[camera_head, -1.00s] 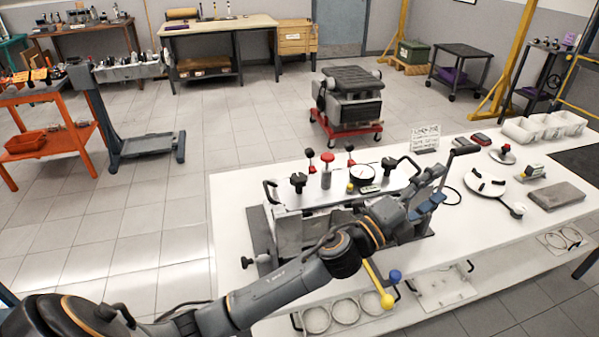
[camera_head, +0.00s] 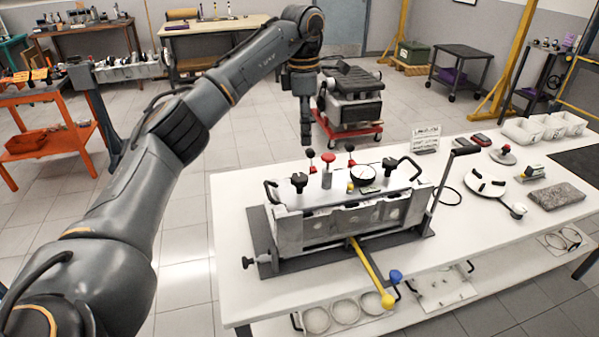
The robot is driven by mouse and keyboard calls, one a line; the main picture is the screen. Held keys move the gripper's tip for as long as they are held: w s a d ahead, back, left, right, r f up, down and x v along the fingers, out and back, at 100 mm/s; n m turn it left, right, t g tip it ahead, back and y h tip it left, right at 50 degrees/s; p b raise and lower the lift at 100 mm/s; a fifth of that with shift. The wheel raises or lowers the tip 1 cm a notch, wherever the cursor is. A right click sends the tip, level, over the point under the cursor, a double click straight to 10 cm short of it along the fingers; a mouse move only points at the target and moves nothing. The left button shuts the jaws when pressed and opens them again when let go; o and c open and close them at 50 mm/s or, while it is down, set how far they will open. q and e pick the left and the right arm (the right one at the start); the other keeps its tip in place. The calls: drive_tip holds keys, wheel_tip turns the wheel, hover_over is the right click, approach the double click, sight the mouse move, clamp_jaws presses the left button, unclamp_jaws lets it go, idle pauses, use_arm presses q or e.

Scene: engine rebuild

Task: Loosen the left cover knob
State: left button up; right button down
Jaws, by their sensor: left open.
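The left cover knob (camera_head: 299,181) is a black lobed knob on the left part of the cover on top of the grey engine block (camera_head: 340,222). A similar black knob (camera_head: 389,165) stands on the right part of the cover. My left gripper (camera_head: 306,139) points down above and behind the left knob, apart from it. It is seen edge-on, open, with nothing visible between its fingers. My right gripper is not in view.
Red-topped plungers (camera_head: 327,160), a round gauge (camera_head: 362,175) and black loop handles (camera_head: 408,166) crowd the cover. A yellow lever (camera_head: 371,272) sticks out in front, and a crank (camera_head: 452,165) rises at the right. The white bench (camera_head: 228,240) is bare at its left end.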

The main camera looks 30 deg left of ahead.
sight(300, 177)
use_arm(q)
drive_tip(key=f+p, duration=0.1)
drive_tip(key=f, duration=0.7)
drive_tip(key=a+f+p, duration=0.1)
drive_tip(key=f, duration=0.4)
drive_tip(key=shift+s+p, duration=0.25)
drive_tip(key=shift+p, duration=0.05)
drive_tip(key=c, duration=1.1)
